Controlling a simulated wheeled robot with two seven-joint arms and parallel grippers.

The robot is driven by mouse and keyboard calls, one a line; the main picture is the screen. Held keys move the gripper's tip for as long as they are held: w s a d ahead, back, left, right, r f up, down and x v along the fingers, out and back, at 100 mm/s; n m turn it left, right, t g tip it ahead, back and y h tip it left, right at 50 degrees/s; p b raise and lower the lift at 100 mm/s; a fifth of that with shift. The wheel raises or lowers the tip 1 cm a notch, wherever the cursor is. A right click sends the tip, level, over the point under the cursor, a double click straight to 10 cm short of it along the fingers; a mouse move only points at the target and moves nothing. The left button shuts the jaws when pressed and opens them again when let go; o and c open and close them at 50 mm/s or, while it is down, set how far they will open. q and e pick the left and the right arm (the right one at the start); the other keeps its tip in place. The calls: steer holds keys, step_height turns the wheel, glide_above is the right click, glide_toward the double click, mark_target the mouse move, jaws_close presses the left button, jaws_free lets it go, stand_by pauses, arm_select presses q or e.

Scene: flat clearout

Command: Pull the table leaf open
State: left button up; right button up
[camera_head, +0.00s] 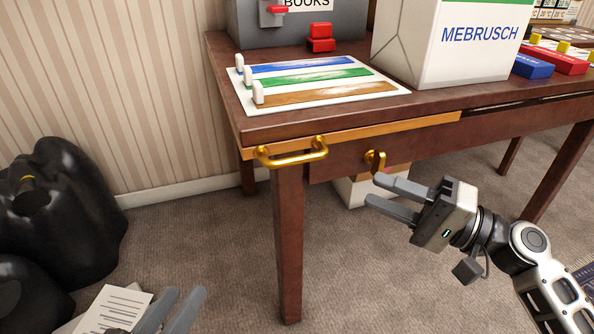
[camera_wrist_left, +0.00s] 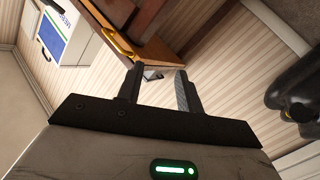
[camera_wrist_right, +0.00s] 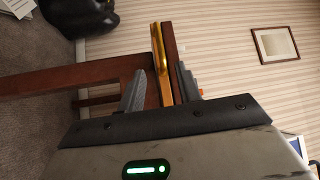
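The table leaf shows as a lighter wood strip (camera_head: 400,127) under the dark tabletop's front edge. A gold bar handle (camera_head: 293,157) sits at its left corner; it also shows in the left wrist view (camera_wrist_left: 118,45). A smaller gold pull (camera_head: 377,160) is on the dark front panel below the strip. My right gripper (camera_head: 384,195) is open and empty, just in front of and below that pull, apart from the long handle. My left gripper (camera_head: 178,312) is low at the bottom edge, open and empty, below and left of the handle; it also shows in the left wrist view (camera_wrist_left: 160,90).
A table leg (camera_head: 289,245) stands below the handle. Black bags (camera_head: 70,190) lie on the left floor beside papers (camera_head: 115,308). On the tabletop are a striped board (camera_head: 330,103), a white MEBRUSCH box (camera_head: 445,65) and a grey BOOKS box (camera_head: 330,30). A white box (camera_head: 352,193) is under the table.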

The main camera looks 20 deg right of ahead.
mark_target(303, 162)
steer(key=p+x, duration=0.1)
steer(key=x, duration=1.3)
steer(key=shift+w+a+p, duration=0.25)
steer(key=shift+p, duration=0.05)
jaws_close()
